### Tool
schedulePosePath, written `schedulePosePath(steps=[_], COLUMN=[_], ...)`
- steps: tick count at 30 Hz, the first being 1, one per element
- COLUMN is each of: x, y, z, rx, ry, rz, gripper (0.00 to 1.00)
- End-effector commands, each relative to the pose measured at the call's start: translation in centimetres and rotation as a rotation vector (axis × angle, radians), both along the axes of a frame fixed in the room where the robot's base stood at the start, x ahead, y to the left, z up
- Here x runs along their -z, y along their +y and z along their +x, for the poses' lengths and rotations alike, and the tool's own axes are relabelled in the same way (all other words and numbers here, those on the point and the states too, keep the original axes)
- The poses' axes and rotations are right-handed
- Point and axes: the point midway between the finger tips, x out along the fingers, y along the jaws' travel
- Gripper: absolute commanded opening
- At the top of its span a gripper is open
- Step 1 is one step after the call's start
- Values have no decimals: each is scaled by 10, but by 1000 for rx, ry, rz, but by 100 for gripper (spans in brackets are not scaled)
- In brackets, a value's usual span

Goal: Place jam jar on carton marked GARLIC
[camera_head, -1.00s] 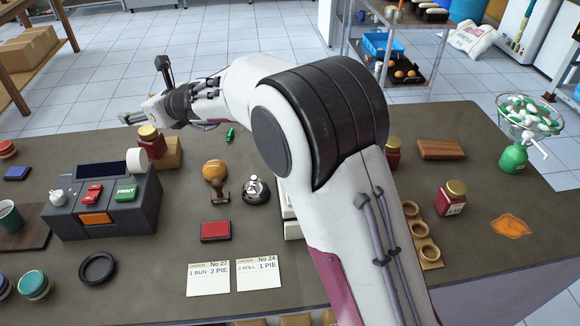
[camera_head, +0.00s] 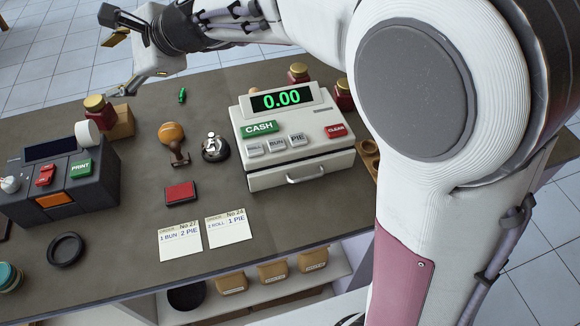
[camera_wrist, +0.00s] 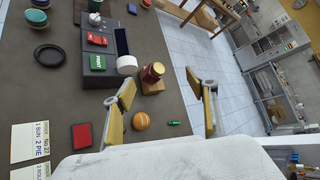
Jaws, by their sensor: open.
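A jam jar (camera_head: 98,108) with a gold lid and dark red body stands beyond the label printer. It overlaps a small brown carton (camera_head: 123,122); I cannot tell whether they touch. Both show in the wrist view, the jar (camera_wrist: 152,74) partly covering the carton (camera_wrist: 153,87). No marking is readable on that carton. My gripper (camera_head: 120,62) is open and empty, above and beyond the jar. In the wrist view its fingers (camera_wrist: 165,105) are wide apart, with the jar showing past the left finger. Two similar jars, one back (camera_head: 299,73) and one right (camera_head: 344,97), stand behind the cash register.
The printer (camera_head: 62,180) stands left of the jar, and the cash register (camera_head: 290,135) stands right.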

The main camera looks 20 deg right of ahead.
Motion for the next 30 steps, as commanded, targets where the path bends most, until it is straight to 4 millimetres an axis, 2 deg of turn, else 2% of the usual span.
schedulePosePath(steps=[6,14,30], x=[-6,2,45], y=[-41,-92,-207], z=[-47,-104,-221], rx=[-127,-281,-611], ry=[-135,-265,-422], rz=[-196,-443,-979], gripper=[58,58,58])
